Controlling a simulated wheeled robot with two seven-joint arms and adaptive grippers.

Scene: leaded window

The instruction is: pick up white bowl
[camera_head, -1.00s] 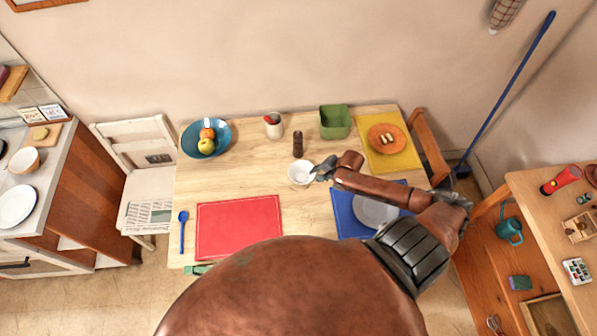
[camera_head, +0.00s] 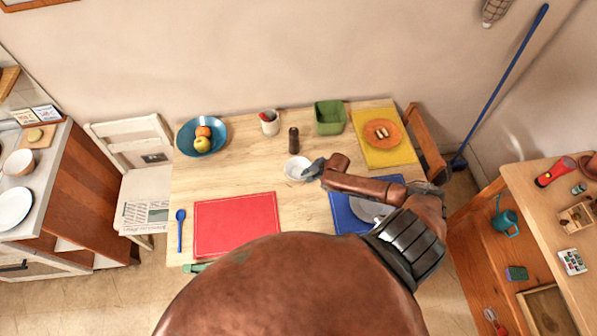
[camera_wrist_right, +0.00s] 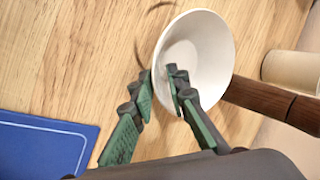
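The white bowl (camera_head: 297,168) stands on the wooden table (camera_head: 250,177), near its middle. It also shows in the right wrist view (camera_wrist_right: 205,50). My right gripper (camera_head: 312,170) is at the bowl's right side in the head view. In the right wrist view its two green-padded fingers (camera_wrist_right: 160,78) are apart, with the bowl's near rim between them. One finger is outside the bowl and the other reaches over its inside. I cannot see firm contact on the wall. My left gripper is not in view.
A dark brown mill (camera_head: 294,140) stands close behind the bowl, with a white cup (camera_head: 269,123) beyond it. A red mat (camera_head: 236,224) lies front left, a blue mat (camera_head: 345,215) front right under my right arm. A green bin (camera_head: 329,117) stands at the back.

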